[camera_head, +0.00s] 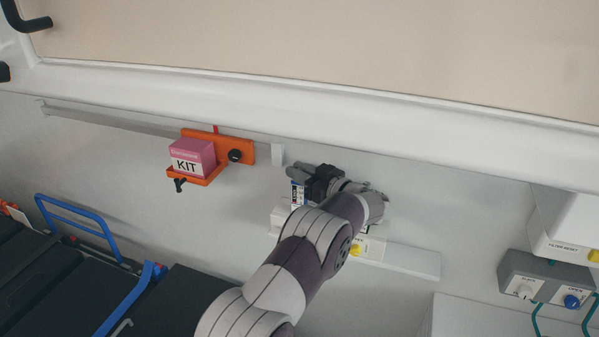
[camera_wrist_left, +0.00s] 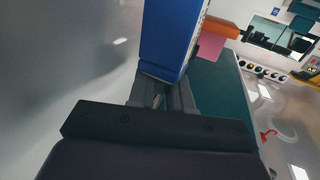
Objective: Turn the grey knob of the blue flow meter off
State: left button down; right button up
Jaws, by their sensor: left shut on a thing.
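The blue flow meter (camera_head: 298,194) is on the wall rail, mostly hidden behind my left gripper and arm in the head view. In the left wrist view its blue body (camera_wrist_left: 168,35) fills the upper middle, just beyond the fingers. My left gripper (camera_head: 301,174) is at the flow meter. In the left wrist view its fingers (camera_wrist_left: 158,96) are closed on a small part below the blue body, which I take to be the grey knob. The knob is almost wholly hidden, so its angle cannot be told. My right gripper is in neither view.
A pink kit box (camera_head: 193,156) sits in an orange bracket (camera_head: 243,150) left of the gripper. A white ledge (camera_head: 412,261) runs behind my forearm. A grey box with knobs (camera_head: 541,281) is at the right. Blue rails (camera_head: 82,216) stand at the lower left.

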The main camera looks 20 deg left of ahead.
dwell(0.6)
pick_arm(q)
jog(key=c, duration=1.1)
grip_release()
jog(key=shift+t, duration=0.3)
